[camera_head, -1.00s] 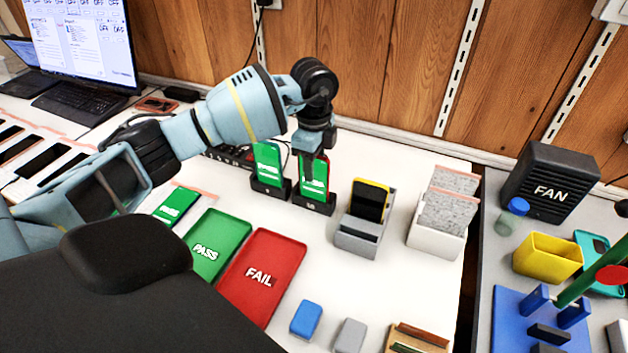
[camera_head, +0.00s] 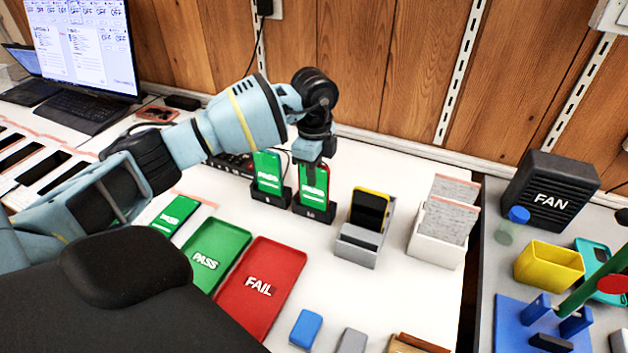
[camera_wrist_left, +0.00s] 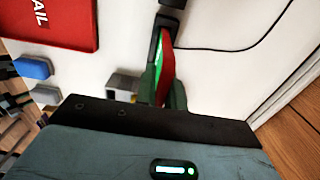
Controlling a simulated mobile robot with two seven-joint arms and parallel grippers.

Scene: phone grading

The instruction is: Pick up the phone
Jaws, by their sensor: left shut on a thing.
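A phone (camera_head: 314,187) with a green screen and red edges stands upright in the right-hand black dock (camera_head: 314,213). My left gripper (camera_head: 314,166) comes down from above and is shut on the phone's upper part. In the left wrist view the phone (camera_wrist_left: 167,62) shows edge-on between the two dark green fingers, its far end at the dock. I cannot tell whether it is lifted at all. A second green-screen phone (camera_head: 268,172) stands in the left dock (camera_head: 271,195). My right gripper is not in view.
The green PASS tray (camera_head: 228,236) and red FAIL tray (camera_head: 285,257) lie in front of the docks. A grey holder (camera_head: 357,252) with a yellow-edged dark phone (camera_head: 370,208) stands just right. Another green-screen phone (camera_head: 176,213) lies flat at left. A cable runs behind the docks.

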